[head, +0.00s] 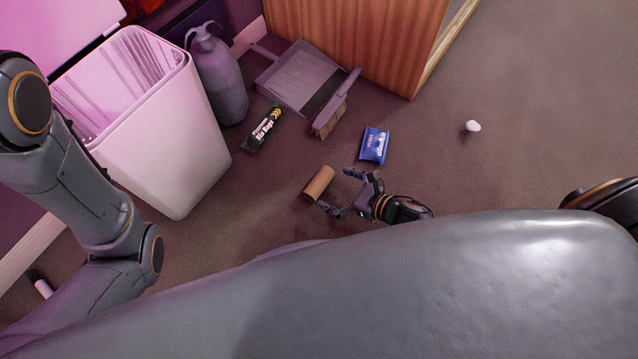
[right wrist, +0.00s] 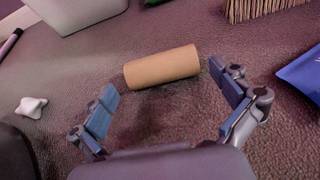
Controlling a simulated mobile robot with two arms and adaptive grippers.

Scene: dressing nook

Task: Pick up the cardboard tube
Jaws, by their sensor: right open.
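The cardboard tube (head: 319,183) is a short brown cylinder lying on its side on the dark floor, in the middle of the head view. My right gripper (head: 335,190) is open beside it, with its fingers pointing towards the tube. In the right wrist view the tube (right wrist: 162,67) lies crosswise just ahead of the two spread fingertips (right wrist: 163,82), and nothing is held between them. One end of the tube is close to the right-hand finger; I cannot tell whether they touch. My left arm shows at the left of the head view, but its gripper is out of view.
A blue packet (head: 374,145), a brush (head: 335,108), a bin-bag box (head: 262,129) and a dustpan (head: 300,78) lie beyond the tube. A white bin (head: 170,150) stands left, beside a grey bottle (head: 218,75). A white crumpled piece (head: 472,126) lies right, on mostly clear floor.

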